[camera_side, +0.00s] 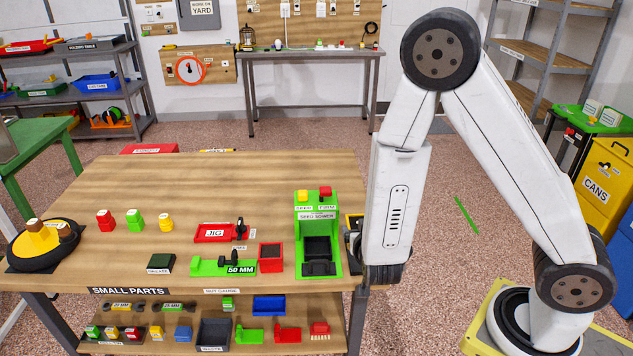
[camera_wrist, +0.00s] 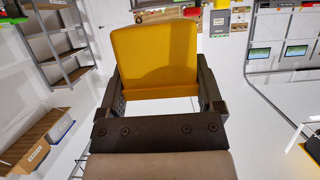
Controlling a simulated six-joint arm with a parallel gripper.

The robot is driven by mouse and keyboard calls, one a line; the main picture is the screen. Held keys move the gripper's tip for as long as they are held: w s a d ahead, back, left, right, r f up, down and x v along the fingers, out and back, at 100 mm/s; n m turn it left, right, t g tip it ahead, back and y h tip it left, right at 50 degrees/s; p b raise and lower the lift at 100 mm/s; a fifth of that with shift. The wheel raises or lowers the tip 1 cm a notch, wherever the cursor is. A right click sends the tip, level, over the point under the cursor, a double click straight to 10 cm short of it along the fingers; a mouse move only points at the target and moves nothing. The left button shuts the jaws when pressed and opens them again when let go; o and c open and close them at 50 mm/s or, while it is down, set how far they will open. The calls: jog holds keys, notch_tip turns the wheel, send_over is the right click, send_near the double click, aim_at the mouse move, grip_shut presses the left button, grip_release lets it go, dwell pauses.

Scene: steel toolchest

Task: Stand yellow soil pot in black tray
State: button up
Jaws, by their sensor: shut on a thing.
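My gripper (camera_wrist: 157,82) is shut on the yellow soil pot (camera_wrist: 155,50), whose flat yellow side fills the space between the two dark fingers in the wrist view. In the side view the pot is mostly hidden, with a little yellow showing beside my dark wrist, just right of the green seed sower (camera_side: 332,235) at the bench's right edge. A black tray-like recess (camera_side: 317,248) shows in the front of the sower. I cannot tell for sure that it is the black tray. A dark bin (camera_side: 213,335) stands on the shelf below.
Red, green and yellow small pots (camera_side: 134,220) stand at the bench's left middle. A black turntable (camera_side: 42,243) holds yellow and brown pieces at far left. A red jig (camera_side: 215,232), a green gauge (camera_side: 215,267) and a red box (camera_side: 271,257) lie left of the sower. The bench's back is clear.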

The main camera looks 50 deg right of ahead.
jog(key=shift+w+d+r+n+t+y, duration=0.1)
jog(key=shift+w+d+n+t+y, duration=0.25)
jog(key=shift+w, duration=0.25)
jog(key=shift+w+d+f+n+t+y, duration=0.1)
jog(key=shift+w+d+n+t+y, duration=0.15)
jog(key=shift+w+n+y, duration=0.3)
jog(key=shift+w+d+r+n+t+y, duration=0.1)
jog(key=shift+w+d+n+t+y, duration=0.15)
jog(key=shift+w, duration=0.45)
jog(key=shift+w+d+n+t+y, duration=0.5)
jog(key=shift+w+n+t+y, duration=0.15)
jog(key=shift+w+n+y, duration=0.35)
jog(key=n+g+y, duration=0.3)
jog(key=n+y, duration=1.1)
jog(key=y, duration=0.1)
send_near(355, 221)
jog(key=s+f, duration=0.4)
jog(key=shift+s+a+f, duration=0.15)
jog(key=shift+s+f, duration=0.2)
jog(key=shift+s, duration=0.05)
